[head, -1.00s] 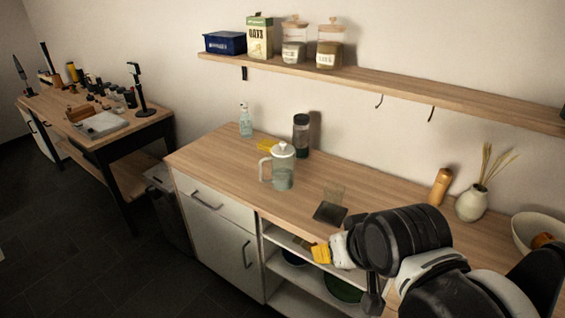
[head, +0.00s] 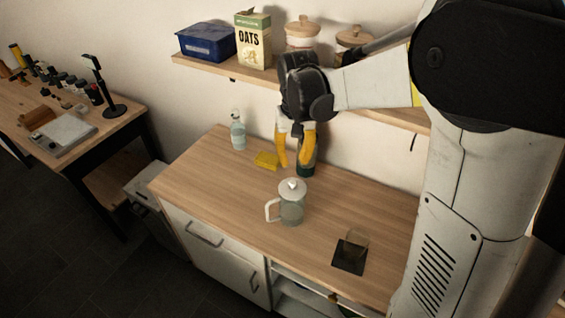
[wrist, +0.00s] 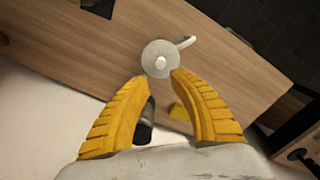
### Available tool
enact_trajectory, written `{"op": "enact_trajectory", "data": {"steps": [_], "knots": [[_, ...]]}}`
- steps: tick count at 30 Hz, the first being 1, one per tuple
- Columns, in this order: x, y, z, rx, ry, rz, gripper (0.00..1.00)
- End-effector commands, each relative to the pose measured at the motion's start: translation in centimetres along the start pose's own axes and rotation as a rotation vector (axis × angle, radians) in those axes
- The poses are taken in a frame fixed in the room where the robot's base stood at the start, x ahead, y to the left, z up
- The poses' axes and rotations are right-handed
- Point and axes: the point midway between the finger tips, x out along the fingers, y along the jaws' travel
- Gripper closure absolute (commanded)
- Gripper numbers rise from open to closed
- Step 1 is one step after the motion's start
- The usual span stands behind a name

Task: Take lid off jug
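The jug (head: 291,206) stands upright on the wooden counter. It is clear, with a light handle on its left in the head view. Its pale round lid (head: 292,188) with a small knob is on top. In the wrist view the lid (wrist: 160,59) shows from above, just beyond the fingertips, with the handle to its upper right. My gripper (head: 295,163) has yellow fingers, spread apart with nothing between them. It points down above the counter, behind the jug and higher than it in the head view, apart from the lid.
A dark bottle (head: 307,158) stands behind my fingers. A yellow sponge (head: 267,160) and a soap bottle (head: 238,130) are to the left. A dark mat (head: 349,257) with a glass lies at front right. The shelf (head: 213,70) with containers runs close behind my arm.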

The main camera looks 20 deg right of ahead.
Motion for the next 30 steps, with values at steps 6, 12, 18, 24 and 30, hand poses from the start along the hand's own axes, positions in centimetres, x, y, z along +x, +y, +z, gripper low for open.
{"op": "enact_trajectory", "data": {"steps": [6,12,18,24,30], "knots": [[3.9,0.0,0.0,0.000,0.001,0.000,0.74],[5.3,0.0,0.0,-0.001,0.001,0.000,0.74],[7.9,-0.2,0.0,-0.001,0.002,0.000,0.74],[10.2,-0.2,0.0,0.000,0.003,0.000,0.74],[10.1,-0.2,0.0,0.000,0.003,0.000,0.78]]}}
